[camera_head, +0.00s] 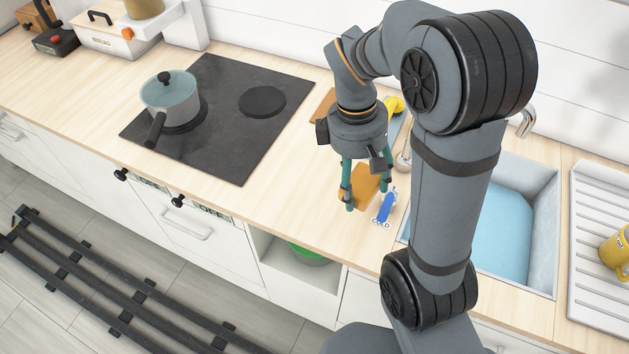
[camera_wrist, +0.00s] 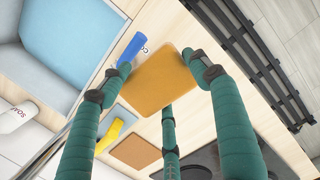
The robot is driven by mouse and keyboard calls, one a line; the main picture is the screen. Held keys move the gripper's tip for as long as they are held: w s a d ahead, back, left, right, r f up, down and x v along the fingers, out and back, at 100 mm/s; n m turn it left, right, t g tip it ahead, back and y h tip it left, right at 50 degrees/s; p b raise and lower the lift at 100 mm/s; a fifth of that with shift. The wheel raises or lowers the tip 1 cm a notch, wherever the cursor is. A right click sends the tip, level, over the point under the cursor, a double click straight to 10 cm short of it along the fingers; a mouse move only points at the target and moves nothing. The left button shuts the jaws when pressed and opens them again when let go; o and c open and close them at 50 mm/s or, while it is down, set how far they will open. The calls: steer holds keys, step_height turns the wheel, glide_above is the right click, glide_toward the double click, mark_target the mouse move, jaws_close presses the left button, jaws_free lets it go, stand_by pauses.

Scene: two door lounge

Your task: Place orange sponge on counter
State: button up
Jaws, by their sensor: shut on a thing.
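The orange sponge (camera_head: 361,187) is a flat rectangular block with rounded corners. It also shows large in the wrist view (camera_wrist: 165,80). My gripper (camera_head: 366,200) has green segmented fingers and is shut on the sponge, with fingers at its sides. In the wrist view the fingers (camera_wrist: 165,92) reach around the sponge's edges. The light wood counter (camera_head: 270,205) lies below, between the cooktop and the sink. I cannot tell whether the sponge's underside touches the counter.
A brown board (camera_wrist: 135,151) and a yellow item (camera_wrist: 110,133) lie further back. The sink (camera_head: 548,215) is at right, the black cooktop (camera_head: 225,135) with a pot (camera_head: 170,95) at left. Counter in front of the cooktop is clear.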

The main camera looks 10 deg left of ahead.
steer(key=a, duration=0.1)
steer(key=a+n, duration=0.1)
steer(key=shift+a+f, duration=0.3)
steer(key=shift+a, duration=0.1)
steer(key=p, duration=0.4)
glide_above(315, 189)
steer(key=shift+n, duration=0.3)
step_height(315, 189, down, 6)
steer(key=shift+s+a+f, duration=0.1)
steer(key=shift+a+f, duration=0.15)
steer(key=shift+f, duration=0.35)
step_height(315, 189, down, 4)
steer(key=shift+r+p, duration=0.2)
steer(key=shift+p, duration=0.2)
steer(key=shift+f, duration=0.2)
steer(key=o, duration=1)
steer(key=shift+r, duration=0.1)
steer(key=shift+c, duration=0.2)
